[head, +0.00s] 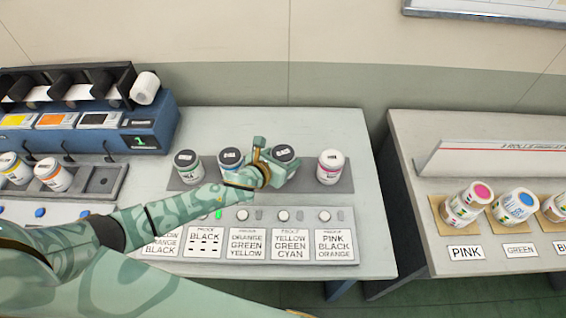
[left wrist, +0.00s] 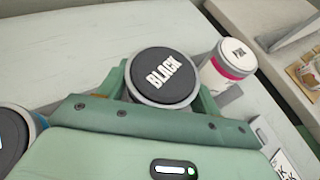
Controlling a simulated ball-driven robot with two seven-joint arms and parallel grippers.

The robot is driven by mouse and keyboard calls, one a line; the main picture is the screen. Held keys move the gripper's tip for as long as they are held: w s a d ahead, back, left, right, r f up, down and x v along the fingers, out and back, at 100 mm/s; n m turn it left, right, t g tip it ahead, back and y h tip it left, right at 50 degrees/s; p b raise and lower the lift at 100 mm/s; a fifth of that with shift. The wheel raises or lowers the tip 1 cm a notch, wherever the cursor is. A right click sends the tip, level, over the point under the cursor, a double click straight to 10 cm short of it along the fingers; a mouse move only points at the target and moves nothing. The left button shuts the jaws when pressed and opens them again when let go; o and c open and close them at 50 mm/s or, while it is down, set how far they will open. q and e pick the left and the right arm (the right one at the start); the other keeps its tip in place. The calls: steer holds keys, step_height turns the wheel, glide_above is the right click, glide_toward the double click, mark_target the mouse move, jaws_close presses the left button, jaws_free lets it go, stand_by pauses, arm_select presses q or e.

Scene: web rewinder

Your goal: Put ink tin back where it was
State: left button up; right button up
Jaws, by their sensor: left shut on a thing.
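My left gripper (head: 272,164) is shut on a dark-lidded ink tin (head: 285,153), third from the left in the row on the table's grey strip. In the left wrist view its lid reads BLACK on the tin (left wrist: 165,75), upright between the fingers. I cannot tell whether its base touches the strip. A white tin with a pink band (head: 330,166) stands on the strip to its right; it also shows in the left wrist view (left wrist: 224,70). Two dark-lidded tins stand to its left, the nearer one (head: 230,157) and the far one (head: 188,166). My right gripper is out of view.
A panel of buttons and colour cards (head: 250,238) lies in front of the strip. A blue machine (head: 145,125) with a tin rack (head: 98,180) stands left. Across a gap, the right table (head: 420,140) holds several tins on brown pads with colour labels.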

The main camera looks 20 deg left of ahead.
arm_select(q)
steer(key=shift+f, duration=0.85)
steer(key=shift+r, duration=0.2)
steer(key=shift+f, duration=0.15)
steer(key=o, duration=1.4)
steer(key=shift+s+a+r, duration=0.1)
steer(key=shift+s+r, duration=0.1)
steer(key=shift+r, duration=0.05)
steer(key=p+v, duration=0.3)
steer(key=v, duration=0.8)
steer(key=shift+s+r, duration=0.1)
steer(key=shift+s, duration=0.2)
